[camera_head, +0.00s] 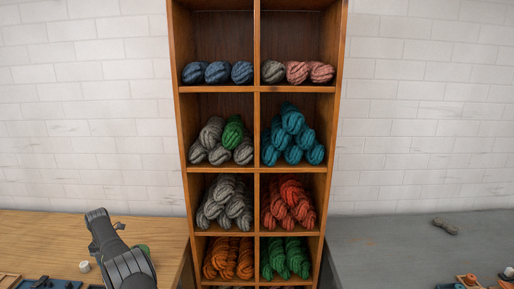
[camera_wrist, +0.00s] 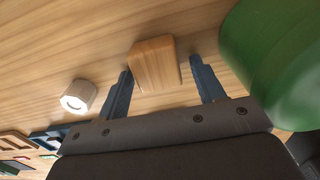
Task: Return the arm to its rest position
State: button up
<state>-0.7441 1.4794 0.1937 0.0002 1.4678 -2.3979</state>
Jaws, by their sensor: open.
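My arm (camera_head: 122,262) rises at the lower left in the head view, over the wooden table; that view does not clearly show my fingertips. In the wrist view my gripper (camera_wrist: 163,76) is open, with its two dark fingers spread apart. A small wooden block (camera_wrist: 153,62) appears between the fingertips, with bare gaps on both sides in the picture. I cannot tell its height relative to the fingers. No skein is seen in the gripper.
A green rounded object (camera_wrist: 275,55) is close on the right. A white cylinder (camera_wrist: 78,96) stands on the left. The wooden shelf (camera_head: 257,130) holds skeins in several cubbies. The wooden table (camera_head: 45,232) has free room at its back. A grey table (camera_head: 400,250) is right.

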notch_tip(320, 180, up, 11)
jog(key=w+d+m, duration=0.1)
jog(key=d+m, duration=0.1)
jog(key=m, duration=0.1)
jog(key=d+m, duration=0.2)
jog(key=m, duration=0.1)
jog(key=w+d+r+m, duration=0.1)
jog(key=d+m, duration=0.2)
jog(key=shift+w+r, duration=0.1)
jog(key=shift+w, duration=0.2)
jog(key=shift+s+d+m, duration=0.1)
jog(key=shift+d+m, duration=0.6)
jog(key=shift+m, duration=0.1)
jog(key=d+m, duration=0.1)
jog(key=s+d+m, duration=0.1)
jog(key=d, duration=0.1)
jog(key=shift+r+m, duration=0.1)
jog(key=shift+m, duration=0.2)
jog(key=s+d+f+m, duration=0.1)
jog(key=s+d+m, duration=0.3)
jog(key=s+d, duration=0.3)
jog(key=shift+s, duration=1.1)
jog(key=shift+d+f, duration=0.1)
jog(key=shift+c, duration=0.6)
